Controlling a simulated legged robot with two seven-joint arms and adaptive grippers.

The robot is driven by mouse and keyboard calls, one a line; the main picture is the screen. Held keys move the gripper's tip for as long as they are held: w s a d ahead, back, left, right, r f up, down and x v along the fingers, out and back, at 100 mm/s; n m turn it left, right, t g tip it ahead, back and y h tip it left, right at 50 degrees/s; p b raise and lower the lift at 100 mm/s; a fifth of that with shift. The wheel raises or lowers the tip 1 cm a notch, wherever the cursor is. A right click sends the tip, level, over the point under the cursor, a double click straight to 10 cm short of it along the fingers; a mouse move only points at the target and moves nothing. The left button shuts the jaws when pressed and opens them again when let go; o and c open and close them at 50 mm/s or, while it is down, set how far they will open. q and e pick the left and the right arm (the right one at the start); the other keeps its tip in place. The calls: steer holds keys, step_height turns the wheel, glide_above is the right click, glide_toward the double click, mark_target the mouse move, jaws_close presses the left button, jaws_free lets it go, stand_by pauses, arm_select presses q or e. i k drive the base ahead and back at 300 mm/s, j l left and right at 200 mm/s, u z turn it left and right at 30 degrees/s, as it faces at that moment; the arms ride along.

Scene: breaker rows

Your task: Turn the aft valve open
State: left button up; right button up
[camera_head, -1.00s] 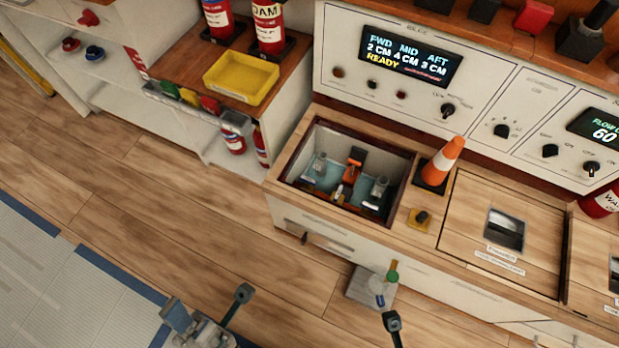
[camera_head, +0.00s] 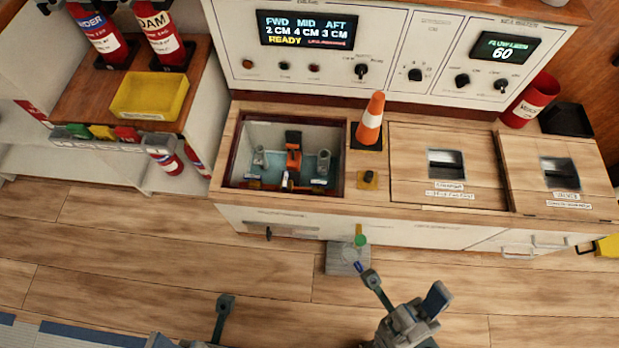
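The display (camera_head: 306,30) on the white console reads FWD 2 CM, MID 4 CM, AFT 3 CM and READY. A black selector knob (camera_head: 361,71) sits below its right end. An open hatch (camera_head: 228,150) in the wooden counter shows an orange-and-black fitting (camera_head: 293,152) and grey cylinders inside. No label that I can read marks the aft valve, so I cannot tell which part it is. My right gripper (camera_head: 404,287) is open and empty, in front of the counter at the lower right. My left gripper (camera_head: 192,322) is partly cut off at the bottom edge, fingers apart.
An orange cone (camera_head: 370,122) stands right of the hatch. Closed lids (camera_head: 410,165) lie farther right. A green-topped item (camera_head: 360,240) is on a grey block (camera_head: 340,260) on the floor. A yellow tray (camera_head: 150,97) stands at left. The wooden floor (camera_head: 130,225) is clear at left.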

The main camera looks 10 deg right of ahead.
mark_target(319, 183)
steer(key=i+l+z, duration=0.15)
steer(key=l+z, duration=0.15)
steer(key=z, duration=0.2)
steer(key=i+l+z, duration=0.25)
steer(key=z, duration=0.2)
